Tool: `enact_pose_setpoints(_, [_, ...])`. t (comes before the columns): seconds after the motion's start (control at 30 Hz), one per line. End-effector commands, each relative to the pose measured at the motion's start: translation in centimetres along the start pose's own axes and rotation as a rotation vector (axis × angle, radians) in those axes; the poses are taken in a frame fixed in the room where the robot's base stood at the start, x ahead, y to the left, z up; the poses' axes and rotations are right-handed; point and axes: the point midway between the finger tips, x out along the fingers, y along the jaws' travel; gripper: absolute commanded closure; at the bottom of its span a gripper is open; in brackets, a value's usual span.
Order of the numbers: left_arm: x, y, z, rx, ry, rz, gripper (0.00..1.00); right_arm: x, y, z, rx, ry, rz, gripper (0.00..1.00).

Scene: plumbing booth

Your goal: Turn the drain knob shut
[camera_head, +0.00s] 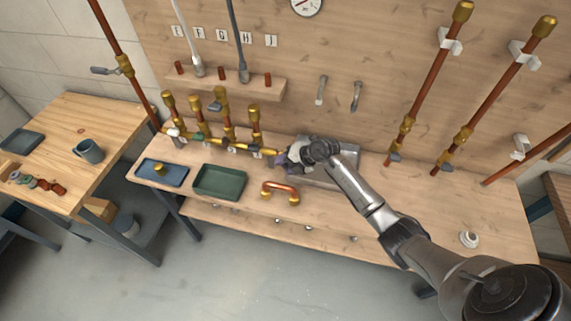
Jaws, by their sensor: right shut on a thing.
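The brass and copper manifold (240,147) runs along the bench against the wall, with several upright brass-capped stubs. At its right end is the drain knob, a small dark purplish part (281,160) mostly covered by my gripper. My right gripper (286,159) reaches in from the lower right and is shut on the drain knob. The fingers hide most of the knob, so its turned angle cannot be told. My left gripper is not in view.
A grey metal tray (345,176) lies just behind and under my right wrist. In front of the manifold are a green tray (220,194), a blue tray (175,176) and a copper U-pipe (280,187). A shelf (245,87) juts out above. The bench's right front is mostly clear.

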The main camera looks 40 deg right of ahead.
Motion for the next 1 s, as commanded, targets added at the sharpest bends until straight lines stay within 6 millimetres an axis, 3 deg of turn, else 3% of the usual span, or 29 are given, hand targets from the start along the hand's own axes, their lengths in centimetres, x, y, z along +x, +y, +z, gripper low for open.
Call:
enact_pose_setpoints(0.6, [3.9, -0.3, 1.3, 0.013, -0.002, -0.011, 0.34, 0.4, -1.0, 0.0, 0.002, -0.002, 0.422, 0.79])
enact_pose_setpoints(1.0, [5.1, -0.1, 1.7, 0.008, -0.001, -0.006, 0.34, 0.2, -0.8, 0.0, 0.000, -0.001, 0.525, 0.79])
